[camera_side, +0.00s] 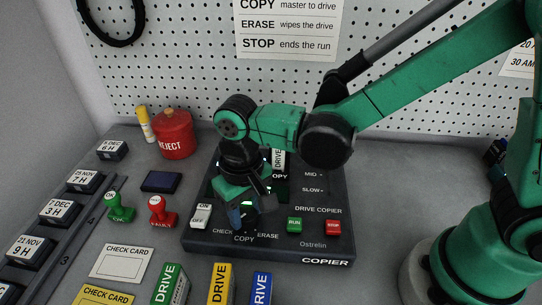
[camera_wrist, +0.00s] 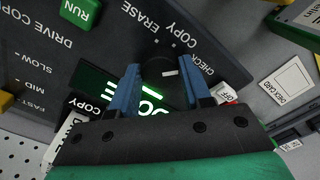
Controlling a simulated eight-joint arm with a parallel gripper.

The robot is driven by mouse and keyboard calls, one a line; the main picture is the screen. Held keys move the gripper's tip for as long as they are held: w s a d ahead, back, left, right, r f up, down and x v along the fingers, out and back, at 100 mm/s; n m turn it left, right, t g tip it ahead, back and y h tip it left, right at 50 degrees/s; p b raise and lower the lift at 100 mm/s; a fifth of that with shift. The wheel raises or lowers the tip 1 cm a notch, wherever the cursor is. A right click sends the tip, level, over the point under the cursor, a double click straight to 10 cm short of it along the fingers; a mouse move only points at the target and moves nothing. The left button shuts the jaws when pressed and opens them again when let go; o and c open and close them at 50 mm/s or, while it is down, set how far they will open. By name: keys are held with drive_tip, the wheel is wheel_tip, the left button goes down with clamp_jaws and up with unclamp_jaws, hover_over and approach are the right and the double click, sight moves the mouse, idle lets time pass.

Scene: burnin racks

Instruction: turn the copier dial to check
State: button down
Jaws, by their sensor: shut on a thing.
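The drive copier (camera_side: 320,262) is a dark sloped panel on the bench. Its dial (camera_wrist: 158,68) is a dark round knob with a short white mark, and lies between my blue fingers in the wrist view. The white mark sits on the dial's side towards the CHECK label (camera_wrist: 192,64); its exact alignment is hard to tell. COPY and ERASE are printed around the dial too. My gripper (camera_wrist: 158,84) is shut on the dial; in the side view my gripper (camera_side: 246,216) points down at the panel and largely hides the dial.
On the copier, an ON/OFF switch (camera_side: 201,216) is left of my gripper; a green RUN button (camera_side: 295,225) and red STOP button (camera_side: 333,227) are right. A lit green display (camera_wrist: 135,98) shows behind my fingers. Stamps, drives and a red REJECT can (camera_side: 175,135) stand around.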

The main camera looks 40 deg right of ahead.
sight(248, 212)
drive_tip(key=shift+m, duration=0.4)
drive_tip(key=shift+c, duration=2)
unclamp_jaws()
drive_tip(key=shift+r, duration=2.8)
drive_tip(key=shift+d, duration=0.1)
